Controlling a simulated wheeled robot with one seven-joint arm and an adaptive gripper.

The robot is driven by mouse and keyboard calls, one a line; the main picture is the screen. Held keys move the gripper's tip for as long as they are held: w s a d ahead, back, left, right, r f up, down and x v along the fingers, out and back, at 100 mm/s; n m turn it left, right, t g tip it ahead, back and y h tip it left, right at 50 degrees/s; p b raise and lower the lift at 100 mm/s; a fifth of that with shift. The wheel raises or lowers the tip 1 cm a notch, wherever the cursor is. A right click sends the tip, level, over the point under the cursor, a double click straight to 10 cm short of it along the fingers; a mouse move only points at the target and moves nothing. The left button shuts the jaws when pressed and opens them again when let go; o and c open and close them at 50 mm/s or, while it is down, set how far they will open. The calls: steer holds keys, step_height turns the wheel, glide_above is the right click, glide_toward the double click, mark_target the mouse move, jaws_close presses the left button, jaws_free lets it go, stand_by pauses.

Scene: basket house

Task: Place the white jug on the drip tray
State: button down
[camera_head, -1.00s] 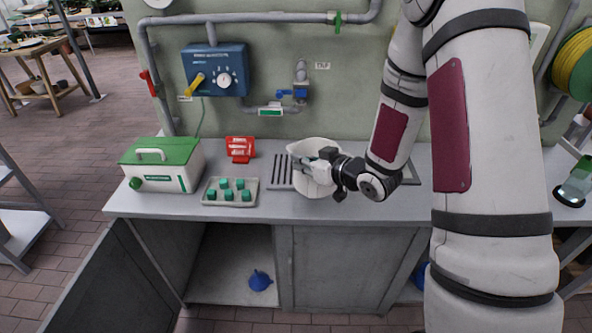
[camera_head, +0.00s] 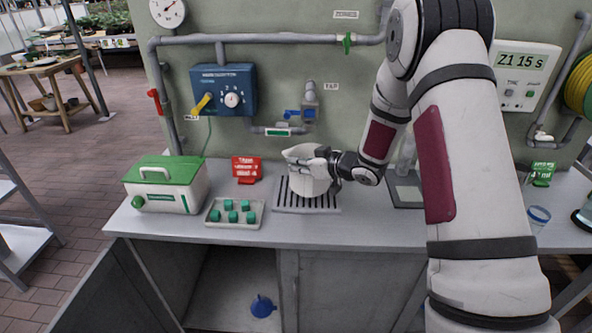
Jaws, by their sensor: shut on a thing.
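The white jug (camera_head: 303,180) is upright at the drip tray, its open top facing up. The slatted grey drip tray (camera_head: 306,207) lies on the counter, with its slats showing in front of and to the left of the jug. My gripper (camera_head: 322,168) comes from the right and is shut on the jug. Its fingers cover part of the jug's right side. The jug's base appears over the tray's slats; I cannot tell whether it touches them.
A blue-handled tap (camera_head: 302,112) is on the wall above the tray. A red sign (camera_head: 246,168), a small tray of green-topped pieces (camera_head: 212,217) and a green-lidded box (camera_head: 166,187) stand to the left. A dark-edged sink or panel (camera_head: 407,195) lies to the right.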

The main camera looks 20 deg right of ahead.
steer(key=shift+w+f, duration=1.15)
steer(key=shift+f, duration=0.1)
steer(key=shift+f+p, duration=0.3)
steer(key=shift+f, duration=0.35)
steer(key=c, duration=1.8)
jaws_free()
